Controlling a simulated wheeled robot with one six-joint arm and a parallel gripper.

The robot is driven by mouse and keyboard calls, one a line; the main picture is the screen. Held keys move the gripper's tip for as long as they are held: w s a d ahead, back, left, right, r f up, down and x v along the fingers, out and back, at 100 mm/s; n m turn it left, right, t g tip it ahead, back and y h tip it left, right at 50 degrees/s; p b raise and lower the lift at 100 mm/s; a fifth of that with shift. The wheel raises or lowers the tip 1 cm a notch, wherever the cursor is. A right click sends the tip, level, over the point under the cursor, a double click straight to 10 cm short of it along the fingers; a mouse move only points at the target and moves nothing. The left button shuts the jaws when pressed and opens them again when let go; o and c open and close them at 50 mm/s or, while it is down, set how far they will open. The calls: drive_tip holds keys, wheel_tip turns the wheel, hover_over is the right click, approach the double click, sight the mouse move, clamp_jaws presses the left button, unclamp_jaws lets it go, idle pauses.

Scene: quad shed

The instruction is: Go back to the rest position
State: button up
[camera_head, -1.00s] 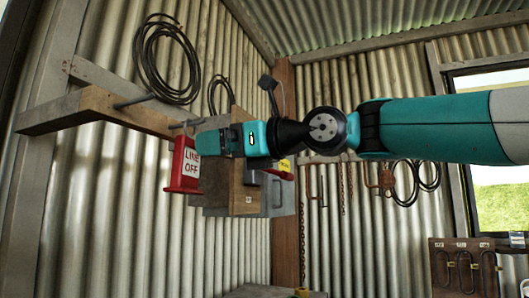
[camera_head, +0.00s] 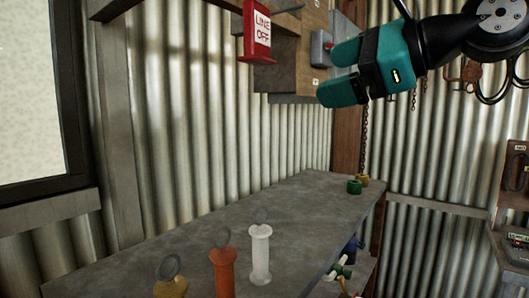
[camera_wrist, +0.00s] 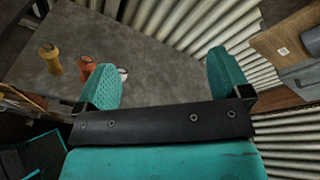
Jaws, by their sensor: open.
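My gripper (camera_head: 342,74) is at the upper right in the head view, teal and black, pointing left and down in the air above the bench. It also shows in the wrist view (camera_wrist: 165,83), where its two teal fingers stand wide apart with nothing between them. The red "LINE OFF" tag (camera_head: 257,32) hangs to the left of my gripper, apart from it, near a wooden wall board (camera_head: 315,30). A grey switch box (camera_head: 321,50) is on the board behind the fingers.
A grey bench (camera_head: 190,245) lies below, bearing a white handle (camera_head: 260,256), an orange one (camera_head: 224,275) and a yellow one (camera_head: 170,288). Small green (camera_head: 354,187) and yellow pieces sit at its far corner. Corrugated walls (camera_head: 230,130) and a window (camera_head: 30,90) bound the space.

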drive_tip(key=s+d+f+n+g+h+b, duration=0.1)
drive_tip(key=s+f+n, duration=0.5)
drive_tip(key=f, duration=0.7)
drive_tip(key=s+d+f+n+g+h+b, duration=0.1)
drive_tip(key=s+f+n+g+h+b, duration=0.3)
drive_tip(key=s+f+n, duration=0.3)
drive_tip(key=s+d+f+n+g+h+b, duration=0.1)
drive_tip(key=s+f+n, duration=0.5)
drive_tip(key=f+n, duration=0.6)
wheel_tip(320, 180, down, 8)
drive_tip(key=g+h+b, duration=0.1)
drive_tip(key=g+b, duration=0.1)
drive_tip(key=g, duration=0.1)
drive_tip(key=shift+s+d+f+g+h+b, duration=0.25)
drive_tip(key=shift+s+g+h+b, duration=0.05)
drive_tip(key=shift+h+b, duration=0.1)
